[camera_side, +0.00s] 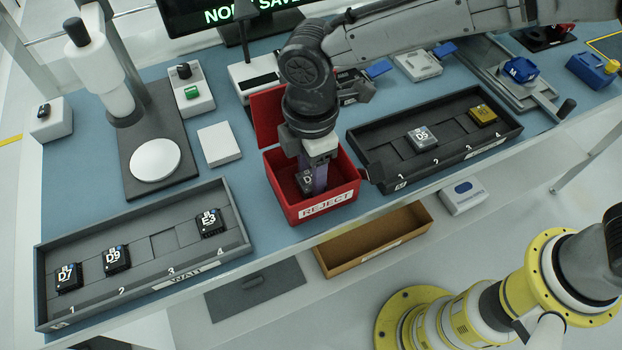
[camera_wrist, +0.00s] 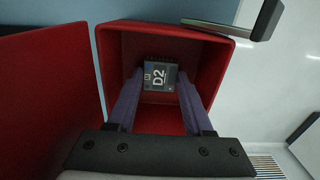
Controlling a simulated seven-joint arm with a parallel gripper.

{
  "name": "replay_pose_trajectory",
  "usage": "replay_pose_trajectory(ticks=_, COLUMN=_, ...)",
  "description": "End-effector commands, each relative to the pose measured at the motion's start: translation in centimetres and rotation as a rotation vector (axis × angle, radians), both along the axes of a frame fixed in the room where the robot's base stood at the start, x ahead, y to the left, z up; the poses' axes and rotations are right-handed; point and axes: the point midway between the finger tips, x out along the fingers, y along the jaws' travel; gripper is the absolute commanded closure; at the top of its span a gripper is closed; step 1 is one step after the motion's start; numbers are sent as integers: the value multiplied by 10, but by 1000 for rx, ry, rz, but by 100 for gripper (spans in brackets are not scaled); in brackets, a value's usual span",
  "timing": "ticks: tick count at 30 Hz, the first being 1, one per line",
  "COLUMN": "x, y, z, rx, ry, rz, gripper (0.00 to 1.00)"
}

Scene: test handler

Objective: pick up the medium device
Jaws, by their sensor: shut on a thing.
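My gripper (camera_side: 315,183) reaches down into the red bin (camera_side: 328,203) marked REJECT. It is shut on a dark device labelled D2 (camera_wrist: 157,84), which sits low inside the bin between the purple fingers; in the side view the device (camera_side: 304,181) is partly hidden by the gripper. I cannot tell whether it touches the bin floor. Devices D7 (camera_side: 67,278), D9 (camera_side: 116,261) and E3 (camera_side: 211,222) lie in the WAIT tray (camera_side: 158,245) at slots 1, 2 and 4. A grey device D5 (camera_side: 422,137) and a gold one (camera_side: 482,115) lie in the right tray (camera_side: 385,170).
The bin's red lid (camera_side: 268,118) stands open at the back. A small white block (camera_side: 219,144) and a stand with a round white plate (camera_side: 155,160) are left of the bin. A brown open box (camera_side: 372,240) is below the front edge. A blue part marked M (camera_side: 521,69) sits far right.

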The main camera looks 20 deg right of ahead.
Motion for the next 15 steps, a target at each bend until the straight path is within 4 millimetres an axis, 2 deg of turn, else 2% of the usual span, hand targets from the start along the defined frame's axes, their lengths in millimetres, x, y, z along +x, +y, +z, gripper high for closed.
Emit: replay_pose_trajectory(ticks=15, x=0, y=0, z=25, rx=2, ry=-2, rz=0, gripper=98)
